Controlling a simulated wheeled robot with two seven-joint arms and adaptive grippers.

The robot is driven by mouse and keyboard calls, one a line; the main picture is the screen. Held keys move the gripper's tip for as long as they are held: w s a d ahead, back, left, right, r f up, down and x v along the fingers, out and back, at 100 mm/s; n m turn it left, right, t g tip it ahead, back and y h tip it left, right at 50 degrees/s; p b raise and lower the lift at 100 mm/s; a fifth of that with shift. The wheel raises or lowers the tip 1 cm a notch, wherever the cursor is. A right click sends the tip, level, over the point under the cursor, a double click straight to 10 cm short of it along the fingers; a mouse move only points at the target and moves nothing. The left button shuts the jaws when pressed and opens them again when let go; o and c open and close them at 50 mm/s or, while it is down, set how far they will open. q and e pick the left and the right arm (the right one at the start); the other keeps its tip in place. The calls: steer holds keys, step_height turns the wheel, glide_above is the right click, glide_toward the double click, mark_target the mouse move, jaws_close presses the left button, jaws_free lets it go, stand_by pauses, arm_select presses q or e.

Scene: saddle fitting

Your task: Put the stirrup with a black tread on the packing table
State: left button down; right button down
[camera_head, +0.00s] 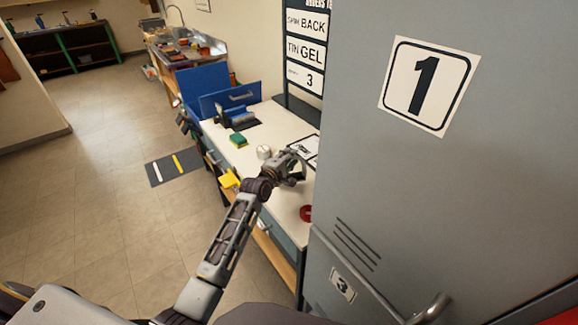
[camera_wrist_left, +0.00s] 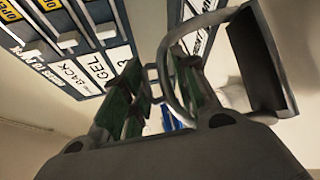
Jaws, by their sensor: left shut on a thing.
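My left gripper (camera_head: 292,168) reaches over the white-topped table (camera_head: 261,168), near its right end by the grey locker. In the left wrist view, its greenish fingers (camera_wrist_left: 152,92) are shut on a stirrup, a curved metal bow with a broad black tread (camera_wrist_left: 262,62) to the right of the fingers. The stirrup looks held above the tabletop; I cannot tell whether any part touches it. In the head view the stirrup is small and partly hidden by the gripper. My right gripper is out of view.
A grey locker (camera_head: 440,190) marked 1 stands close on the right. An order board (camera_head: 305,50) hangs behind. Floor at left is open.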

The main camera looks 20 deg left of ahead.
arm_select(q)
steer(key=shift+f, duration=0.45)
step_height(320, 180, down, 2)
steer(key=shift+f, duration=0.35)
steer(key=c, duration=1.5)
jaws_free()
steer(key=shift+f, duration=0.1)
steer(key=shift+c, duration=0.2)
steer(key=o, duration=0.4)
steer(key=shift+o, duration=0.2)
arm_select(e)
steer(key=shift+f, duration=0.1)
